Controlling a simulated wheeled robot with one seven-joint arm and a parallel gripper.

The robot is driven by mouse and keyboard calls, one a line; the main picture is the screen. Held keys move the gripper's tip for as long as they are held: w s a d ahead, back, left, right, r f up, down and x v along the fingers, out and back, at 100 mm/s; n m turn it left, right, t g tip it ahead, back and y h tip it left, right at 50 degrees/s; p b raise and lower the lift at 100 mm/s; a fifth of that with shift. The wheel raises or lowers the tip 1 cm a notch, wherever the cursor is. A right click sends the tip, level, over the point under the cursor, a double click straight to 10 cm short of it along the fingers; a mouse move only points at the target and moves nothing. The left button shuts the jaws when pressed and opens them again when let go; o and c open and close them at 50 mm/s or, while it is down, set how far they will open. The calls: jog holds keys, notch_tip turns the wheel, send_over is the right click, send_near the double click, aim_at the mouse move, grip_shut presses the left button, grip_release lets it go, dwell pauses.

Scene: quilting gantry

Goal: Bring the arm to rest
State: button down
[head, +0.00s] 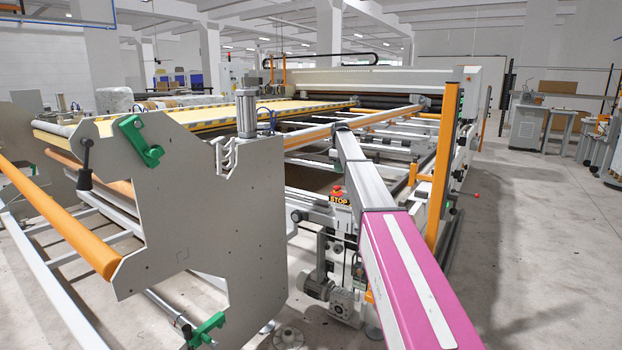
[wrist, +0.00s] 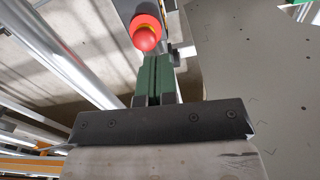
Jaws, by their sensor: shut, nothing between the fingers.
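My gripper (wrist: 156,62) shows in the wrist view, its two dark green fingers closed together with nothing between them. A red rounded emergency-stop button (wrist: 147,36) with a yellow ring is just beyond the fingertips; I cannot tell whether they touch it. In the head view the red stop button (head: 338,190) sits above a yellow STOP label on the machine's near side. My pink and grey arm reaches from the lower right toward the machine. I cannot make out my gripper in the head view.
A large grey side plate (head: 200,200) with green brackets stands close at the left. An orange roller (head: 70,215) runs beside it, and an orange upright post (head: 443,165) stands right of my arm. A motor (head: 330,293) sits low below the button. Open floor (head: 540,240) lies at the right.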

jog(key=s+f+m, duration=0.3)
jog(key=s+f, duration=1.1)
jog(key=f, duration=0.1)
jog(key=s+f+m, duration=0.2)
jog(key=s+f, duration=0.4)
jog(key=s, duration=0.7)
jog(key=s+f+m, duration=0.2)
jog(key=s+f, duration=0.5)
jog(key=s, duration=0.6)
jog(key=s+f+m, duration=0.2)
jog(key=s+f, duration=0.4)
jog(key=s, duration=0.7)
jog(key=shift+s+d+f+m, duration=0.15)
jog(key=shift+d+f+m, duration=0.15)
jog(key=shift+d+m, duration=0.15)
